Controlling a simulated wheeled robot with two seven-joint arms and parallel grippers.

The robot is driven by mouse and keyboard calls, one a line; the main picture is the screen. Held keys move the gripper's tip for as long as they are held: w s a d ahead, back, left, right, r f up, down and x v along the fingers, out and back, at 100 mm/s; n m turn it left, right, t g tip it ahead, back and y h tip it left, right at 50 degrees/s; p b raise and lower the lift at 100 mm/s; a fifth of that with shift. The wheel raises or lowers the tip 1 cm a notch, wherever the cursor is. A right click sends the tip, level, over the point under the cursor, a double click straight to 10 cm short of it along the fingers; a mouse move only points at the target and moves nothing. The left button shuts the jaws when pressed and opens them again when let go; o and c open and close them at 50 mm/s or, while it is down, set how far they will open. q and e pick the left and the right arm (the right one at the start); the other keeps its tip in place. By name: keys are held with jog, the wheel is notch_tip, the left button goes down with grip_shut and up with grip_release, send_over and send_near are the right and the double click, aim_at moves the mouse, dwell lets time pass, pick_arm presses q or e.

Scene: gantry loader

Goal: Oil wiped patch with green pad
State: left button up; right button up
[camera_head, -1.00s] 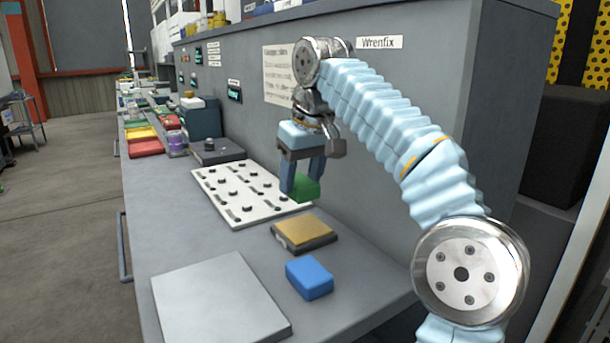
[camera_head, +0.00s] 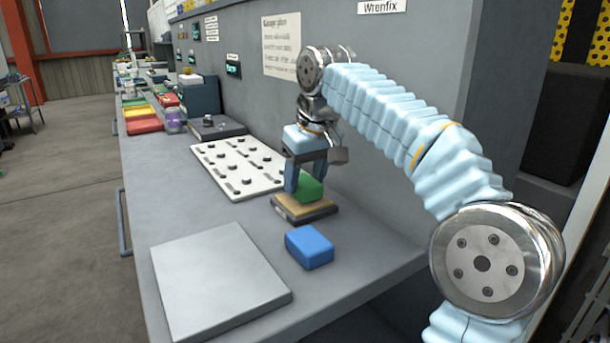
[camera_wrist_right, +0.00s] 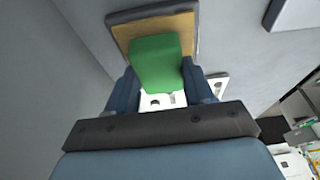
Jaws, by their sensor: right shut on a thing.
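My right gripper (camera_head: 305,182) is shut on a green pad (camera_head: 311,187). The green pad (camera_wrist_right: 157,62) shows between the two fingers in the right wrist view. The pad is over a tan-topped dark block (camera_head: 303,210) and looks to be at or touching its top; exact contact is hard to tell. The tan surface (camera_wrist_right: 120,30) shows around the pad in the wrist view. A blue pad (camera_head: 310,247) lies on the bench in front of the block. A light grey flat plate (camera_head: 218,280) lies at the front left. I cannot make out a wiped patch on it. My left gripper is not in view.
A white perforated board (camera_head: 238,165) with dark knobs lies behind the block. A dark device (camera_head: 215,128) and coloured trays (camera_head: 141,126) stand farther back. The grey wall panel (camera_head: 400,130) rises along the right. Bench left of the white board is clear.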

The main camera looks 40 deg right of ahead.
aim_at(304, 182)
jog(key=shift+f+b, duration=0.35)
jog(key=shift+f, duration=0.15)
dwell(0.8)
jog(key=shift+f, duration=0.1)
dwell(1.0)
notch_tip(304, 182, up, 3)
jog(key=p, duration=0.3)
jog(key=shift+f, duration=0.1)
jog(key=shift+r, duration=2.15)
